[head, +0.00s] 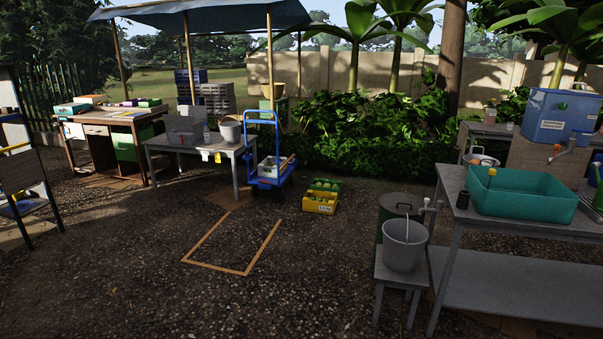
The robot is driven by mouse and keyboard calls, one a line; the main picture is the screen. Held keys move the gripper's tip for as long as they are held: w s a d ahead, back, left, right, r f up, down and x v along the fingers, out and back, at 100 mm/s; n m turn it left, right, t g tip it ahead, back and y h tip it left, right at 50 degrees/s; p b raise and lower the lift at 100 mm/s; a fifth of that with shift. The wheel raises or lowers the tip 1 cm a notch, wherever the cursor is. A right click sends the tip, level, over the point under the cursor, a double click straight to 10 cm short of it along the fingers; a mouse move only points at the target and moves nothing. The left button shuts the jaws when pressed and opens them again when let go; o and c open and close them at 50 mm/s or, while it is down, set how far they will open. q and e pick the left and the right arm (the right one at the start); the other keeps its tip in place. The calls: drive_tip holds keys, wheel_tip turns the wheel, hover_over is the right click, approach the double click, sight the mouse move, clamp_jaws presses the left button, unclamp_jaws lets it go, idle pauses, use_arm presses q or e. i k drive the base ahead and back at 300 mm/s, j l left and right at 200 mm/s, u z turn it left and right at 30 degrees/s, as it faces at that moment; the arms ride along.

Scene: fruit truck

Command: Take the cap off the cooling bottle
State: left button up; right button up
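I cannot make out for sure which thing is the cooling bottle. A small pale bottle-like shape (207,133) stands on the grey table at the left, beside a bucket. Another small bottle-like shape (490,115) stands on the back table at the right. Both are too small to tell whether a cap is on. Neither of my grippers is in view.
A grey table (465,215) with a teal basin (520,199) stands at the right. A grey bucket (404,250) sits on a stool before it. A blue cart (266,181) and crates (320,203) stand mid-scene. Gravel around the wooden floor frame (213,265) is clear.

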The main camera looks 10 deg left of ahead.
sight(206, 134)
drive_tip(key=i+u, duration=0.2)
drive_tip(key=i, duration=0.35)
drive_tip(key=i+u, duration=0.2)
drive_tip(key=i, duration=0.35)
drive_tip(key=i+l+u, duration=0.2)
drive_tip(key=i, duration=0.3)
drive_tip(key=i+l+u, duration=0.2)
drive_tip(key=i, duration=0.35)
drive_tip(key=i+u, duration=0.4)
drive_tip(key=i, duration=2.45)
drive_tip(key=i+j+z, duration=0.15)
drive_tip(key=i, duration=0.35)
drive_tip(key=i+j+z, duration=0.2)
drive_tip(key=i, duration=0.35)
drive_tip(key=i+j+z, duration=0.15)
drive_tip(key=i, duration=0.35)
drive_tip(key=i+j+z, duration=0.15)
drive_tip(key=i, duration=0.35)
drive_tip(key=j, duration=0.1)
